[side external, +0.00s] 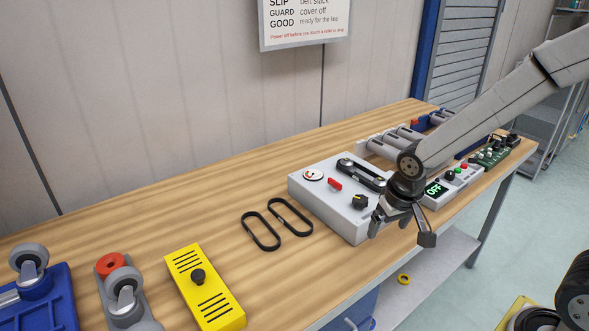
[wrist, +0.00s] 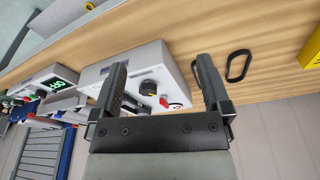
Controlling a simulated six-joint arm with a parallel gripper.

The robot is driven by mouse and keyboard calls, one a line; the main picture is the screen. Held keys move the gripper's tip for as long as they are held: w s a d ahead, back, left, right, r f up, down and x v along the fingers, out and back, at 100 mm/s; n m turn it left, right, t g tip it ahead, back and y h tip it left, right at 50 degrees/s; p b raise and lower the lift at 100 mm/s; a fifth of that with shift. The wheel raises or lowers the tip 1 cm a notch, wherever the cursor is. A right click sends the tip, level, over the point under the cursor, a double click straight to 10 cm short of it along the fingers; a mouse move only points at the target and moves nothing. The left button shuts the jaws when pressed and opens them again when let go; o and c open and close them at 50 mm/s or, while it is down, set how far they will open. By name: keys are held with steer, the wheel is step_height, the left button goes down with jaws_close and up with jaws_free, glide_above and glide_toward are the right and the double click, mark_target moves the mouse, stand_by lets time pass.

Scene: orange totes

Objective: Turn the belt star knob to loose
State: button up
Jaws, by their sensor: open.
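A dark star-shaped knob (side external: 360,202) with a yellowish mark sits on top of a light grey box (side external: 330,216), near its front edge. It also shows in the wrist view (wrist: 148,88), between my fingers in the picture. My gripper (side external: 402,228) is open and empty, just right of the knob in the side view, with its fingers apart and pointing down. In the wrist view my gripper (wrist: 163,66) frames part of the box top. A red lever (side external: 335,183), a round white dial (side external: 313,174) and a black belt on pulleys (side external: 362,173) share the box top. The knob's exact setting cannot be read.
Two black belts (side external: 261,231) lie left of the box. A yellow slotted cover (side external: 203,288) and caster pieces (side external: 121,292) stand further left. Right of the box are a panel showing OFF (side external: 436,188), a green circuit board (side external: 488,155) and grey rollers.

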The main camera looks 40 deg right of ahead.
mark_target(361, 199)
steer(key=w+d+m+g+h, duration=0.1)
steer(key=w+d+m+h, duration=0.2)
steer(key=w+d+m, duration=0.3)
steer(key=shift+w+d+r+m+h, duration=0.15)
steer(key=shift+w+r+m+h, duration=0.25)
steer(key=shift+w+m, duration=3.25)
steer(key=shift+w+f+n, duration=0.15)
steer(key=shift+w+n, duration=0.65)
steer(key=shift+n, duration=0.05)
steer(key=shift+x, duration=3.8)
steer(key=c, duration=1.3)
